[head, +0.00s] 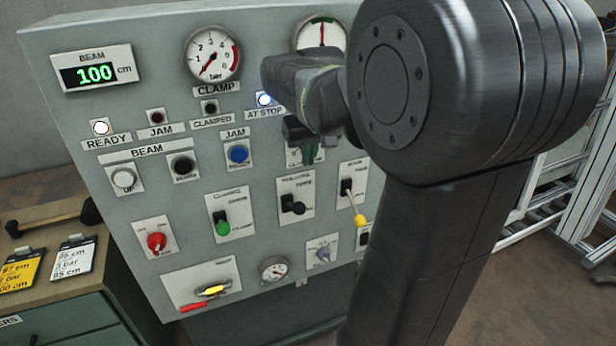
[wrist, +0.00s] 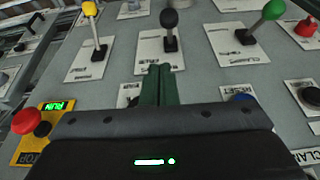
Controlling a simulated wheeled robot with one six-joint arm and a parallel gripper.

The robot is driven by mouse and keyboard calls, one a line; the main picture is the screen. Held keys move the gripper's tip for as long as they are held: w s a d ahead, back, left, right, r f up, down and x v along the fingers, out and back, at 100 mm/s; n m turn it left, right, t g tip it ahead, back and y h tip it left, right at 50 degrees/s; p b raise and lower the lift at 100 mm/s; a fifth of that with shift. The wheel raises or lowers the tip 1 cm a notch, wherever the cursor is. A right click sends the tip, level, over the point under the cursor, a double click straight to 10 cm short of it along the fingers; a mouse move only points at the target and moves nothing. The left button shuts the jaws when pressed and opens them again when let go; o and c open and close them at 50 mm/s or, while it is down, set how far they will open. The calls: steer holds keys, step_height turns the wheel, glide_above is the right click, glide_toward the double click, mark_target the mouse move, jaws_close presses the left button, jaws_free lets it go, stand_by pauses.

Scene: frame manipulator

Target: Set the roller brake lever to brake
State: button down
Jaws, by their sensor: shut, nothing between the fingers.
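Three levers stand out from the grey panel (head: 130,215). One has a yellow knob (head: 359,221), one a black knob (head: 298,208) and one a green knob (head: 223,227). Their labels are too small to read surely, so I cannot tell which is the roller brake lever. In the head view the yellow-knobbed lever slants down and right from its slot. The wrist view, turned over, shows the yellow (wrist: 90,9), black (wrist: 169,18) and green (wrist: 273,10) knobs. My gripper (head: 311,153) is shut and empty, its green fingers (wrist: 158,85) just above the black-knobbed lever's plate in the head view, apart from every knob.
A red button on a yellow box (wrist: 25,121) is at the left of the wrist view. A blue reset button (head: 238,154) and a red rotary knob (head: 156,242) stand out from the panel. My arm hides its right side. A wooden-topped cabinet (head: 50,265) stands at left.

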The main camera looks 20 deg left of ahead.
steer(key=shift+s+a+r, duration=0.1)
steer(key=shift+a+r, duration=0.3)
steer(key=shift+a, duration=0.2)
steer(key=shift+s+a+r, duration=0.1)
steer(key=shift+a+r, duration=0.25)
steer(key=shift+a, duration=0.2)
steer(key=shift+w+f, duration=0.1)
steer(key=shift+f, duration=0.05)
steer(key=p, duration=0.2)
glide_above(299, 203)
steer(key=w+a, duration=0.1)
steer(key=a, duration=0.1)
steer(key=f, duration=0.8)
steer(key=shift+w+d+f, duration=0.2)
steer(key=shift+d+f, duration=0.05)
steer(key=f, duration=0.2)
steer(key=d+f, duration=0.1)
steer(key=shift+s+f, duration=0.15)
steer(key=shift+s, duration=0.25)
steer(key=shift+s+d+f, duration=0.1)
steer(key=shift+s+f, duration=0.05)
steer(key=shift+f, duration=0.4)
steer(key=shift+f, duration=0.1)
